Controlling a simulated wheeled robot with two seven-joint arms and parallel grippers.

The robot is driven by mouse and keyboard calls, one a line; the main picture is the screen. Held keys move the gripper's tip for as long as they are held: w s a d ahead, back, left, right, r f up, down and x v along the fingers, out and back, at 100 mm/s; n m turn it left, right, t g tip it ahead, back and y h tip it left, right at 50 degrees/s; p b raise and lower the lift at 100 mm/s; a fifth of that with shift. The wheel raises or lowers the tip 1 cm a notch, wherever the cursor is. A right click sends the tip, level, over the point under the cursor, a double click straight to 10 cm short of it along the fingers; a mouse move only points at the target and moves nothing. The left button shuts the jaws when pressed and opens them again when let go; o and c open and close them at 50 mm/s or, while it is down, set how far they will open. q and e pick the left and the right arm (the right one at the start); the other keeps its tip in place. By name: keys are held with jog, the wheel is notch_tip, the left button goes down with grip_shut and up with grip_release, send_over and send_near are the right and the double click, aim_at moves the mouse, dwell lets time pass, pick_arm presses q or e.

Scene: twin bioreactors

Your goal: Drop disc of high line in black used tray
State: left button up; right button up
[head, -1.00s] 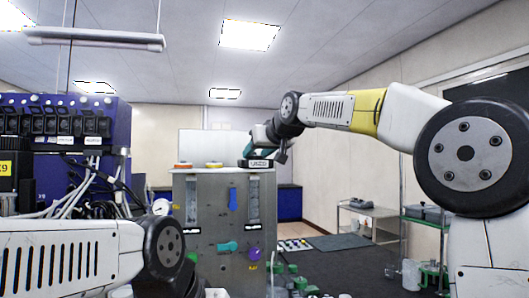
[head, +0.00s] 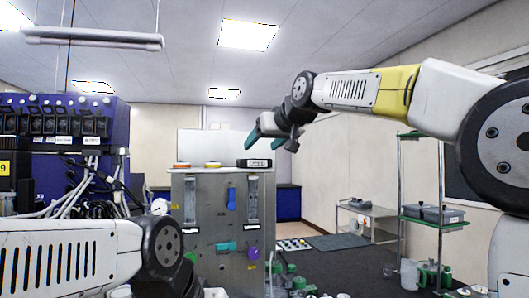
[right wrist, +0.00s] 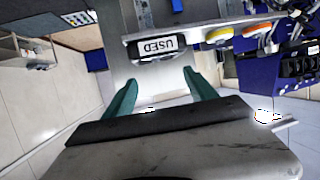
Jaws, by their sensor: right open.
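The black used tray (head: 254,163) sits on top of the steel cabinet, at its right end. In the right wrist view its USED label (right wrist: 157,47) faces the camera upside down. I cannot see whether a disc lies inside it. My right gripper (head: 270,139) is above the tray, apart from it. Its teal fingers are spread and nothing shows between them in the right wrist view (right wrist: 160,82). An orange disc-like item (head: 182,166) and a yellow one (head: 213,165) are on the cabinet top, left of the tray. My left gripper is out of view; only its arm shows.
The steel cabinet (head: 208,215) carries flow tubes, a teal valve and a purple knob. A blue rack (head: 80,150) with cables stands at left. Green-capped bottles stand low in front. A shelf (head: 432,220) and a low cart (head: 368,222) are at right.

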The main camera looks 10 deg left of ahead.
jog(key=v, duration=0.6)
jog(key=shift+s+d, duration=0.1)
jog(key=shift+d, duration=0.05)
jog(key=s+d+f+m+g+h, duration=0.1)
jog(key=s+d+f+m+h, duration=0.1)
jog(key=s+d+f, duration=0.5)
jog(key=s+d+f+m+g+h, duration=0.1)
jog(key=s+d+f, duration=0.5)
jog(key=f, duration=1.2)
jog(key=s+d+f+m+g+h, duration=0.2)
jog(key=s+d+f+m+g, duration=0.1)
jog(key=s+d+f, duration=0.4)
jog(key=s+f, duration=0.3)
jog(key=f, duration=0.2)
jog(key=shift+s+d+f+h, duration=0.25)
jog(key=shift+d+f+h, duration=0.05)
